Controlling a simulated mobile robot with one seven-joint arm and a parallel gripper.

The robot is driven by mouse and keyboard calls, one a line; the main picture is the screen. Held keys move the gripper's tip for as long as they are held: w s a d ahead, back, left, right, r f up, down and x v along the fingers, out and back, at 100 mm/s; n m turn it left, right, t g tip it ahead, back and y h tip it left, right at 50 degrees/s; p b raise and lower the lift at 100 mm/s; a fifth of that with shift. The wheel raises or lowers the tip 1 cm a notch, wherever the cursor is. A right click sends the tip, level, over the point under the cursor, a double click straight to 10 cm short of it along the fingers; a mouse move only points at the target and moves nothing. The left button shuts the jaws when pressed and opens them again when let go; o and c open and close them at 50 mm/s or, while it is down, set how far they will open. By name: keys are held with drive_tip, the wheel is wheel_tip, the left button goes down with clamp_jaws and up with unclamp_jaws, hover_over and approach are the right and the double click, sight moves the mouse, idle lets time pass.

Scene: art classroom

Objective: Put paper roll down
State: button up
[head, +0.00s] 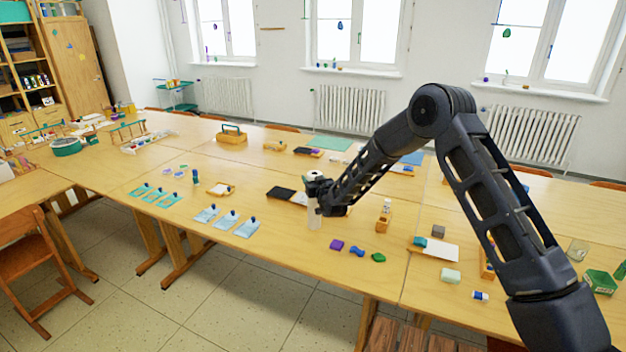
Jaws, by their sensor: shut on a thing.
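My gripper (318,193) is at the end of the dark arm, over the near half of the long wooden table. It is shut on a white upright roll, the paper roll (314,216), whose lower part shows below the fingers. The roll's upper part is partly hidden by the gripper. I cannot tell whether its lower end touches the table (290,236) or hangs just above it.
Purple, blue and green lumps (357,251) lie near the front edge, right of the roll. Light blue sheets (227,220) with small dark bottles lie to the left. A black pad (281,193) lies close behind. A small wooden holder (384,217) stands to the right.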

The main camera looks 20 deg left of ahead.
drive_tip(key=o, duration=1.5)
drive_tip(key=shift+r, duration=0.15)
drive_tip(key=v, duration=1.2)
